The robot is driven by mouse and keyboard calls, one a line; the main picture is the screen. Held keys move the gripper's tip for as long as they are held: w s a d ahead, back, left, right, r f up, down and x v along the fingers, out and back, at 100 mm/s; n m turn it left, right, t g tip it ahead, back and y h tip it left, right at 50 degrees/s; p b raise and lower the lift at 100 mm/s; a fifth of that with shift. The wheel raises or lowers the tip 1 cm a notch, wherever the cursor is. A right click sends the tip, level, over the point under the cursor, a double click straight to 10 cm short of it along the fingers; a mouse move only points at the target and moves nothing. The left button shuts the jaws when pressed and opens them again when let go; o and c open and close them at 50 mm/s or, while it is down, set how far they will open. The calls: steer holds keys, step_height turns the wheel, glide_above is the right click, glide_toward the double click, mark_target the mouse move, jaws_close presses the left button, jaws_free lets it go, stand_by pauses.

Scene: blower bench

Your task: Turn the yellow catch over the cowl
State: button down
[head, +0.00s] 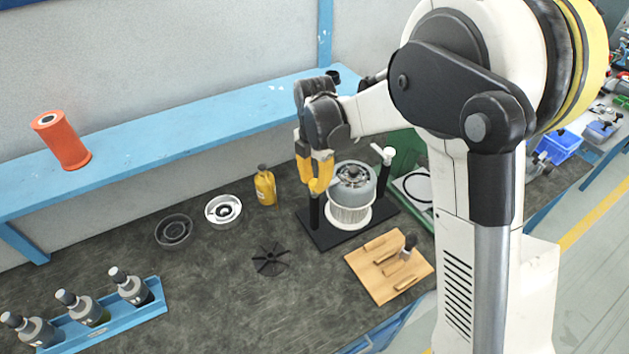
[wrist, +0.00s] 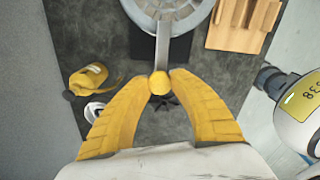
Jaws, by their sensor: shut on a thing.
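The grey cowl (head: 354,182) sits over a white ribbed housing (head: 349,214) on a black base plate (head: 318,238). The yellow catch (head: 317,186) tops a dark post at the left of the cowl. My gripper (head: 319,178) is shut on the catch from above. In the wrist view its yellow fingertips (wrist: 160,82) press on both sides of the catch's round yellow knob (wrist: 160,84). A grey bar (wrist: 162,48) runs from the knob to the cowl (wrist: 185,22), and its far end appears to lie over the cowl's edge. A white catch (head: 384,153) stands on the opposite post.
A wooden tool block (head: 378,282) is in front. A blue shelf (head: 150,135) runs behind. The dark bench is clear at front centre.

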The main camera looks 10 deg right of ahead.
mark_target(315, 182)
steer(key=c, duration=1.1)
jaws_free()
step_height(315, 182, up, 12)
steer(key=s+d+f+m+t+b, duration=0.2)
steer(key=s+d+m, duration=0.4)
steer(key=s+m, duration=0.5)
steer(key=s+d+f+m+t+b, duration=0.2)
steer(key=s+d+m+t+b, duration=0.2)
steer(key=s+m, duration=0.7)
steer(key=d+m+t, duration=0.1)
steer(key=m, duration=0.2)
steer(key=shift+d+m, duration=0.35)
steer(key=shift+m, duration=0.05)
